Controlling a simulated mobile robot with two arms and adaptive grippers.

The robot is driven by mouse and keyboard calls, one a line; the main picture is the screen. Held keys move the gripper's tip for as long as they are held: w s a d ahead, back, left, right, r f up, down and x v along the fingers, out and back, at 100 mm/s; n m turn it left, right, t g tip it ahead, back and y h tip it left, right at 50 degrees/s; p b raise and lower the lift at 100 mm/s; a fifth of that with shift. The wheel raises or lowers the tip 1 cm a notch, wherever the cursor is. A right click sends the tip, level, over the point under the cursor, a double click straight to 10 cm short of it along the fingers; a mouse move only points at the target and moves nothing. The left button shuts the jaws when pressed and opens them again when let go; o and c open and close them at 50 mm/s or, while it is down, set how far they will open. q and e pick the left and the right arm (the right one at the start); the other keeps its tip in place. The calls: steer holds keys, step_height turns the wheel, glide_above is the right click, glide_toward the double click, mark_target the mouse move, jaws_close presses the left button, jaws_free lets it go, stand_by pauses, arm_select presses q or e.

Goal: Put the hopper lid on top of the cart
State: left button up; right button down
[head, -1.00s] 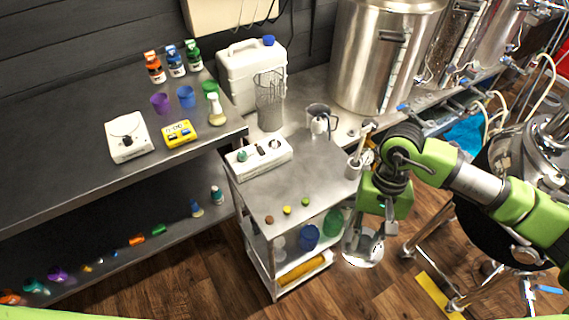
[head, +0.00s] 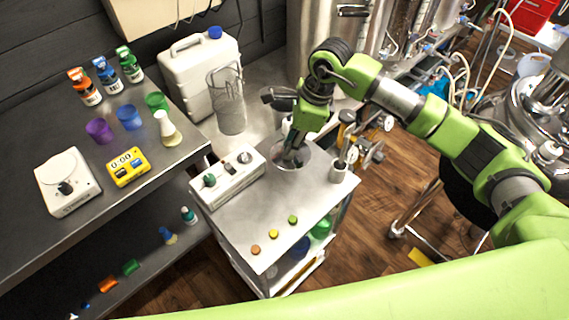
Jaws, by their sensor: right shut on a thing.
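The steel cart (head: 238,222) stands in the middle, its top shelf in view. My right gripper (head: 291,153) points down over the far part of the cart top, between the white control box and the small white cup. It is shut on the hopper lid (head: 309,165), a round shiny metal disc partly hidden by the gripper. The lid is at or just above the cart top; I cannot tell whether it touches. My left gripper is not in view.
A white jug (head: 203,75) and wire cylinder (head: 229,103) stand behind. The dark bench (head: 120,205) is at left.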

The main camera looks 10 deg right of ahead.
step_height(320, 180, down, 3)
steer(key=shift+r, duration=0.1)
step_height(320, 180, down, 4)
steer(key=shift+r+p, duration=0.25)
steer(key=shift+p, duration=0.4)
steer(key=shift+f, duration=0.15)
steer(key=c, duration=1.8)
jaws_free()
steer(key=shift+c, duration=0.2)
